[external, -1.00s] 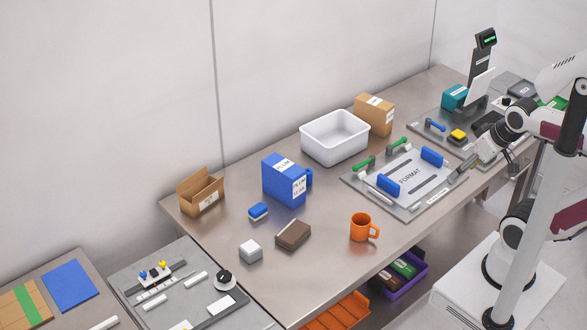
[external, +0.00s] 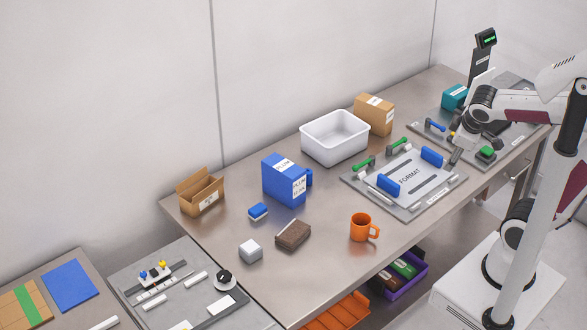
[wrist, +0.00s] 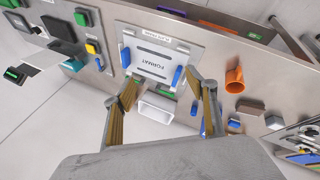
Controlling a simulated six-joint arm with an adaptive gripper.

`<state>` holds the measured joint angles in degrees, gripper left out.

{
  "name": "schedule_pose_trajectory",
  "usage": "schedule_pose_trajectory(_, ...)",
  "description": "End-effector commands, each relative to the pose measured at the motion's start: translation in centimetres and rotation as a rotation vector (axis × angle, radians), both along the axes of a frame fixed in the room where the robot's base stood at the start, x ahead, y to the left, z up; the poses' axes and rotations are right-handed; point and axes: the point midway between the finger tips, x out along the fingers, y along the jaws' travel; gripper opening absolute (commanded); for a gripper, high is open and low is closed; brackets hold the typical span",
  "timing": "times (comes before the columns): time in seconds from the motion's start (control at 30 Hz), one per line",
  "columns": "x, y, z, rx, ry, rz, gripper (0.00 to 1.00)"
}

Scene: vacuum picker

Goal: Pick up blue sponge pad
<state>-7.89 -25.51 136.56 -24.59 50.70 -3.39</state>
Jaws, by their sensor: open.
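The blue sponge pad (external: 258,210) is a small blue block with a white layer, lying flat on the steel table in front of the blue jug. In the wrist view it seems to be the small blue piece (wrist: 234,123) right of my right finger. My gripper (wrist: 162,92) is open, its two fingers spread apart with nothing between them. In the external view my gripper (external: 456,154) is at the right end of the table, high and far from the sponge, partly hidden behind my arm.
The blue jug (external: 283,181) stands close behind the sponge. A brown block (external: 293,236), a white cube (external: 250,250) and an orange mug (external: 360,228) are in front. A white bin (external: 335,152), an open carton (external: 200,203) and the FORMAT plate (external: 435,207) are around.

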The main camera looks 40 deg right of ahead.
Motion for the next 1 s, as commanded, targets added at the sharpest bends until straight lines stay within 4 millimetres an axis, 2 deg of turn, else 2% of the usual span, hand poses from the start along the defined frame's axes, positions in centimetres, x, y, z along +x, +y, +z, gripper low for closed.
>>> schedule_pose_trajectory(0.3, 5.5, -0.8, -0.3, -0.249, 0.074, 0.214, 0.57)
schedule_pose_trajectory(0.57, 10.5, -0.1, -0.7, -0.446, 0.122, 0.401, 0.57)
schedule_pose_trajectory(0.77, 14.5, 1.3, -1.3, -0.596, 0.152, 0.555, 0.57)
schedule_pose_trajectory(1.0, 19.3, 4.2, -2.4, -0.773, 0.178, 0.746, 0.57)
